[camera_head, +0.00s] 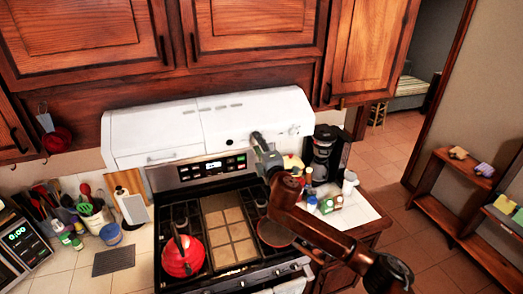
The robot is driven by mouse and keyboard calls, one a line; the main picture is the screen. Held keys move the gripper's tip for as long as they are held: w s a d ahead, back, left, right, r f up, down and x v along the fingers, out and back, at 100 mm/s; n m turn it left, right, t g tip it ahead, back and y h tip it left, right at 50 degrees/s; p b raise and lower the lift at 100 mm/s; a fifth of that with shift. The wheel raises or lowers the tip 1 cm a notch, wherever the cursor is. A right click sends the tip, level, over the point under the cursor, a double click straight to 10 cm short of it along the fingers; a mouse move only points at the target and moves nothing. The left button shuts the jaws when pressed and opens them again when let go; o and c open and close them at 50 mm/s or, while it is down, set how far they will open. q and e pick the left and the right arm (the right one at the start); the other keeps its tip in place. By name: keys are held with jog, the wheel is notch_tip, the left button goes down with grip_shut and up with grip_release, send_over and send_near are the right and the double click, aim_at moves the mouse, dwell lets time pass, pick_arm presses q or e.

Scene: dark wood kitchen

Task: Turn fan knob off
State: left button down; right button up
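The white range hood (160,132) hangs under the wooden cabinets, above the stove. A small dark round spot (229,142) on its front may be a knob. A pale round knob-like part (294,129) shows further right; I cannot tell which is the fan knob or how either is turned. My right gripper (257,138) is raised in front of the hood's right half, between these two parts. Its fingers are small and grey, and I cannot tell whether they are open or touching the hood. The gripper and arm hide part of the hood's lower edge. My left gripper is not in view.
Below is the stove (229,228) with a red kettle (183,256) and a pan (275,232). A black coffee maker (323,155) and several small containers stand on the right counter. Utensils crowd the left counter. Open floor (385,155) lies at the right.

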jog(key=v, duration=1.1)
jog(key=shift+s, duration=0.35)
jog(key=shift+d, duration=0.15)
